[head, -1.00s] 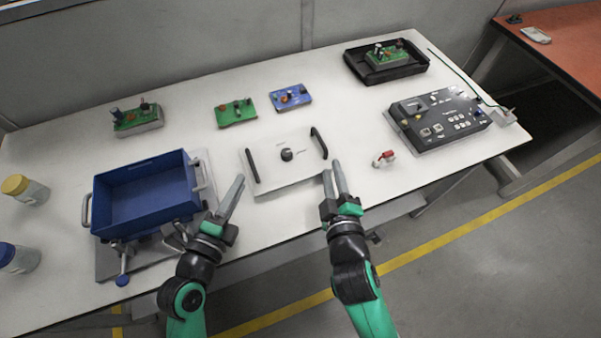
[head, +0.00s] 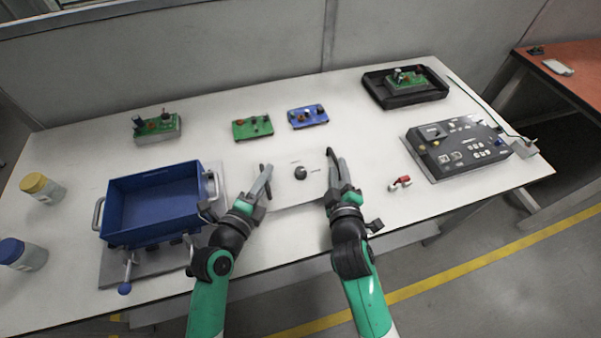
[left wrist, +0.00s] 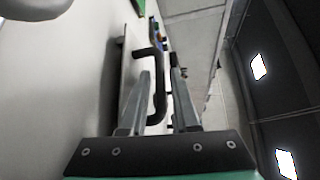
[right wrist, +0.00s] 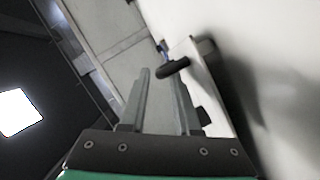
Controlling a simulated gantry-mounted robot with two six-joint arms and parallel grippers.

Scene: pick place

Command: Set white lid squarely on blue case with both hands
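The white lid (head: 292,190) lies flat on the table in the head view, with a dark knob in its middle and a black handle at each side. The open blue case (head: 153,203) stands to its left, with a grey handle at each end. My left gripper (head: 263,181) is at the lid's left handle; in the left wrist view that handle (left wrist: 159,90) shows between the open fingers. My right gripper (head: 335,170) is at the right handle; in the right wrist view the handle (right wrist: 172,68) is partly hidden by one open finger. I cannot tell contact there.
The case stands on a grey plate with a blue-knobbed clamp (head: 125,287) in front. Circuit boards (head: 253,128) lie behind the lid. A dark control box (head: 458,148) and a small red part (head: 400,183) are to the right. Two jars (head: 42,188) stand far left.

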